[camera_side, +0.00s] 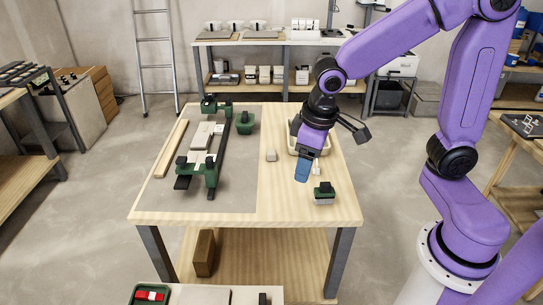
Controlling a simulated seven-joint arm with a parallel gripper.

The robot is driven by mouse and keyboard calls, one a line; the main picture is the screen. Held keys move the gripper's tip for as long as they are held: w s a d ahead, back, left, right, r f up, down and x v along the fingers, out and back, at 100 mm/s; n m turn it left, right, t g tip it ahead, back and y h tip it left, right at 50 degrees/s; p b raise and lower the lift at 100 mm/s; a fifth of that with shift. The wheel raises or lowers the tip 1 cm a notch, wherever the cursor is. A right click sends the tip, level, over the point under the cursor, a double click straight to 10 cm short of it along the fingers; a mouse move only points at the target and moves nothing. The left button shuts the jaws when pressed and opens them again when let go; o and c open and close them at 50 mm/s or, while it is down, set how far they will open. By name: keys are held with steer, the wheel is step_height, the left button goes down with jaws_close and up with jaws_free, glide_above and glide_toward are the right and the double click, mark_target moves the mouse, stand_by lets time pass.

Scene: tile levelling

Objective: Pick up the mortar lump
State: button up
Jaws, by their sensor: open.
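A dark green and black rail frame (215,165) with pale tiles inside it lies on the mat, beside a wooden strip (171,148). A green tub (245,122) stands behind the lump. A green-and-black block tool (324,193) sits front right. The bench's front middle is clear.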

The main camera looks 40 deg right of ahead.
steer(key=w+d+f+m+t+h, duration=0.1)
steer(key=w+d+m, duration=0.15)
steer(key=w, duration=0.45)
steer(key=w+d+f+m, duration=0.1)
steer(key=w+d+m, duration=0.1)
steer(key=w+m, duration=0.35)
steer(key=m+h, duration=0.2)
steer(key=m, duration=0.3)
glide_toward(271, 152)
steer(key=f, duration=0.1)
steer(key=d+f, duration=0.1)
steer(key=f, duration=0.1)
steer(key=shift+w+d, duration=0.35)
steer(key=shift+d, duration=0.05)
steer(key=shift+t, duration=0.3)
steer(key=shift+a+x, duration=0.15)
steer(key=shift+x, duration=1.2)
steer(key=shift+a+x, duration=0.15)
steer(key=shift+x, duration=1.25)
steer(key=shift+f, duration=0.1)
steer(key=c, duration=1.2)
